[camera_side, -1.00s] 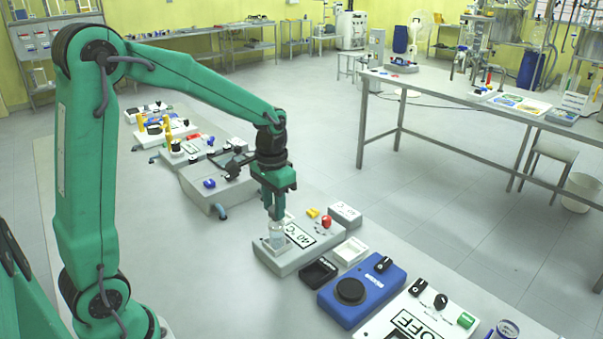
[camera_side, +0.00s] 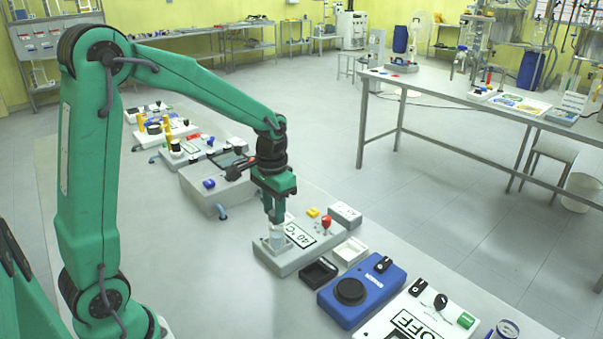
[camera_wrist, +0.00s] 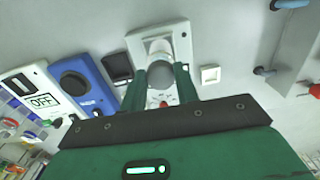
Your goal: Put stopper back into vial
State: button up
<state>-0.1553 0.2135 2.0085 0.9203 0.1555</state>
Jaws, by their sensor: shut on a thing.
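The clear glass vial (camera_side: 277,238) stands upright at the near-left end of the grey-white heater block marked 40 °C (camera_side: 300,236). My gripper (camera_side: 274,221) points down right above the vial's mouth. In the wrist view my gripper (camera_wrist: 160,90) is shut on a round grey stopper (camera_wrist: 160,74), held between the two green fingers. The heater block (camera_wrist: 180,40) lies beyond it. In the side view the fingers hide the stopper, and I cannot tell whether it touches the vial.
Right of the heater are a small black tray (camera_side: 319,273), a white tray (camera_side: 350,250), a blue stirrer (camera_side: 362,290) and a white OFF unit (camera_side: 420,320). A grey box (camera_side: 205,188) stands behind on the left. The bench in front of the heater is clear.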

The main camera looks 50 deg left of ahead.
jog(key=shift+f, duration=0.45)
dwell(0.3)
jog(key=o, duration=1.4)
jog(key=shift+r, duration=0.2)
jog(key=shift+r, duration=3.3)
jog(key=shift+r, duration=0.1)
